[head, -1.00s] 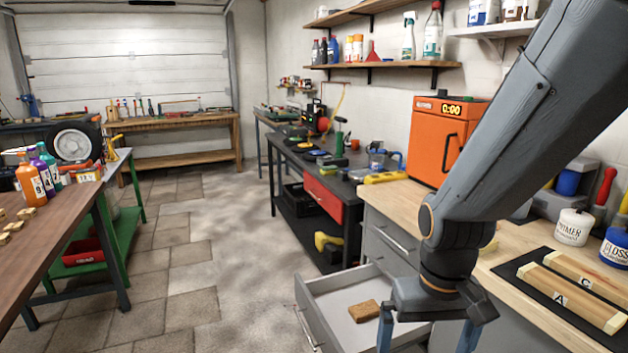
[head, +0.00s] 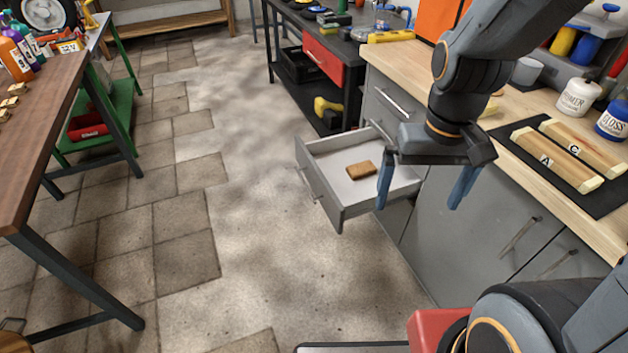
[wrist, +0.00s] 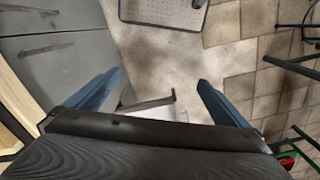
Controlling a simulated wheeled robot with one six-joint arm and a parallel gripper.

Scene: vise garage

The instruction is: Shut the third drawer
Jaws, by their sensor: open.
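The grey drawer (head: 322,190) stands pulled out of the grey cabinet under the wooden worktop, below two closed drawer fronts with bar handles. Its pale inside holds a small brown block (head: 360,170). Its handle (head: 307,184) is on the front facing left. My gripper (head: 418,205) is open and empty, fingers pointing down, at the drawer's right side in the head view. I cannot tell whether it touches the drawer.
Cabinet doors (head: 470,225) with bar handles are to the right of the drawer. The worktop (head: 415,68) above carries a dark mat with wooden pieces and paint jars. A dark bench (head: 352,82) with a red drawer stands behind. The floor (head: 250,230) left of the drawer is clear.

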